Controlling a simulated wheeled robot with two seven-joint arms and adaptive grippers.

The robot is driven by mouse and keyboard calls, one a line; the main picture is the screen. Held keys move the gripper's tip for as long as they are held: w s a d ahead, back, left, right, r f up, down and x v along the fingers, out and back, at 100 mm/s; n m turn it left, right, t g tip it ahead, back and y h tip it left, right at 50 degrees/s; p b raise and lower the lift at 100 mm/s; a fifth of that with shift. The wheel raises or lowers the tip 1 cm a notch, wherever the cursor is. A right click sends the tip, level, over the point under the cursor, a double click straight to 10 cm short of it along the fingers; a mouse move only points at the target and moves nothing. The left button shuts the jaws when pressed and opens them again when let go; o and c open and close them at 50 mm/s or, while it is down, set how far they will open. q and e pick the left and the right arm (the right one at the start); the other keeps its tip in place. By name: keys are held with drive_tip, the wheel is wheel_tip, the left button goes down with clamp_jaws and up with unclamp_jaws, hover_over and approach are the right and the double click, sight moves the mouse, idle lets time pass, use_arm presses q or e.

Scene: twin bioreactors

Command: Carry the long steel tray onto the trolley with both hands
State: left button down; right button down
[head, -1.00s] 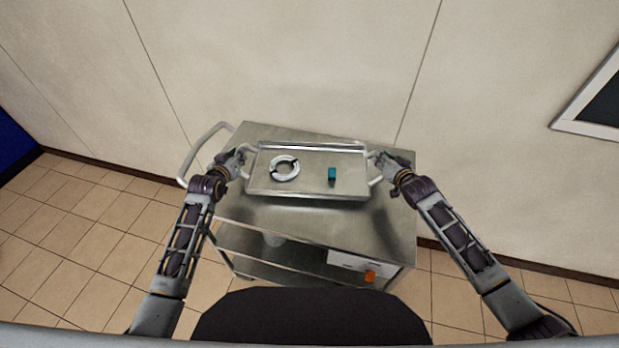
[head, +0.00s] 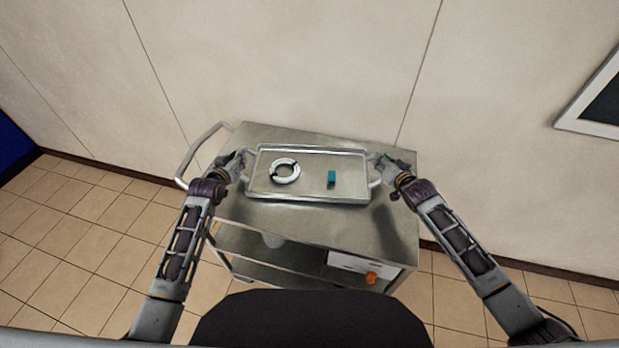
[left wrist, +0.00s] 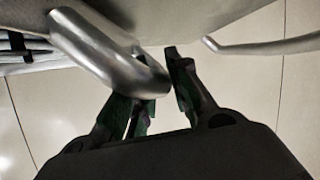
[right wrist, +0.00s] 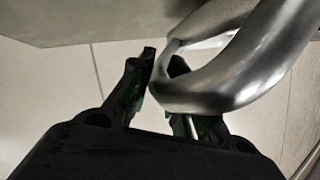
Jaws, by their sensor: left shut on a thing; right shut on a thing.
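The long steel tray (head: 310,191) is level over the top of the steel trolley (head: 310,222), within its edges. I cannot tell whether its underside touches the trolley. A white ring (head: 273,178) and a small teal block (head: 332,179) lie in the tray. My left gripper (head: 240,163) is shut on the tray's left handle, which shows large in the left wrist view (left wrist: 105,55). My right gripper (head: 379,166) is shut on the right handle, which shows in the right wrist view (right wrist: 235,75). The fingertips are partly hidden behind the handles in the wrist views.
The trolley's push handle (head: 187,160) curves out at its left. Its lower shelf carries a white box (head: 350,262) and an orange item (head: 371,278). The wall (head: 300,60) stands close behind the trolley. Trolley top is bare in front of the tray.

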use_arm(q)
drive_tip(key=shift+a+f+b, duration=0.3)
drive_tip(key=shift+f+b, duration=0.15)
drive_tip(key=shift+b, duration=0.05)
use_arm(e)
drive_tip(key=shift+w+d+f, duration=0.1)
drive_tip(key=shift+d+f, duration=0.15)
drive_tip(key=shift+f, duration=0.2)
use_arm(q)
drive_tip(key=c, duration=1.6)
unclamp_jaws()
use_arm(e)
drive_tip(key=c, duration=1.6)
unclamp_jaws()
use_arm(q)
drive_tip(key=shift+o, duration=1.4)
drive_tip(key=shift+d, duration=0.1)
use_arm(e)
drive_tip(key=shift+o, duration=1.4)
drive_tip(key=shift+a, duration=0.15)
use_arm(q)
drive_tip(key=shift+d, duration=0.1)
drive_tip(key=shift+s, duration=0.15)
drive_tip(key=v, duration=1.1)
drive_tip(key=shift+s+r, duration=0.2)
drive_tip(key=shift+s, duration=0.1)
use_arm(e)
drive_tip(key=shift+a, duration=0.1)
drive_tip(key=shift+s, duration=0.25)
